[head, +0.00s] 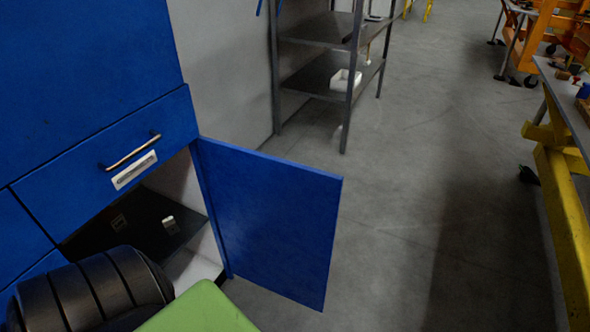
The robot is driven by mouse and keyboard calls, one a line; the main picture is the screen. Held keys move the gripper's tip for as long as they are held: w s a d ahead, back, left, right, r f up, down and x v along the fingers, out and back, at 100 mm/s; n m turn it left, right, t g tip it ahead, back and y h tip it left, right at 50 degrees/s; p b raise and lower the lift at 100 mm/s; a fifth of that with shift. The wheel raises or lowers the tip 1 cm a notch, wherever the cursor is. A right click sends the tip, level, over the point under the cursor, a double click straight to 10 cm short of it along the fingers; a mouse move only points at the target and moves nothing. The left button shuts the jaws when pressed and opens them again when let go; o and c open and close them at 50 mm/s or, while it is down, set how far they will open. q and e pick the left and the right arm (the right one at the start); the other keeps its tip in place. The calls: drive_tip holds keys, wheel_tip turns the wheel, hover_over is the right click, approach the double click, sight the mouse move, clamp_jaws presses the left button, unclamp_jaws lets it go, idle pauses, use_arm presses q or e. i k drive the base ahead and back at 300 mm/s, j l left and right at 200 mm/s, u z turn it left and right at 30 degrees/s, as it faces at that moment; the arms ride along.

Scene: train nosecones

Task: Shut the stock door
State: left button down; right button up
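The stock door (270,218) is a flat blue panel in the middle of the head view. It stands wide open, swung out to the right from the blue cabinet (85,65). Its left edge meets the right side of the cabinet opening. The opening shows a dark shelf (100,238) inside. No gripper shows in the head view. A dark ribbed part, which looks like my arm, crosses the lower left and hides the lower part of the opening. Nothing visible touches the door.
A drawer with a metal handle (131,152) is shut above the opening. A grey rack (330,70) with a white bin (345,80) stands behind the door. Floor right of the door is clear up to a yellow-framed workbench (560,200).

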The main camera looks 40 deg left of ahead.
sight(278, 218)
drive_tip(key=i+l+u, duration=0.1)
drive_tip(key=i+u, duration=0.25)
drive_tip(key=i+l+u, duration=0.2)
drive_tip(key=i+u, duration=0.15)
drive_tip(key=i+l+u, duration=0.1)
drive_tip(key=u, duration=0.3)
drive_tip(key=i+l+u, duration=0.2)
drive_tip(key=u, duration=0.25)
drive_tip(key=i+l+u, duration=0.25)
drive_tip(key=u, duration=0.15)
drive_tip(key=i+l+u, duration=0.15)
drive_tip(key=l+u, duration=0.45)
drive_tip(key=u, duration=0.2)
drive_tip(key=i, duration=0.05)
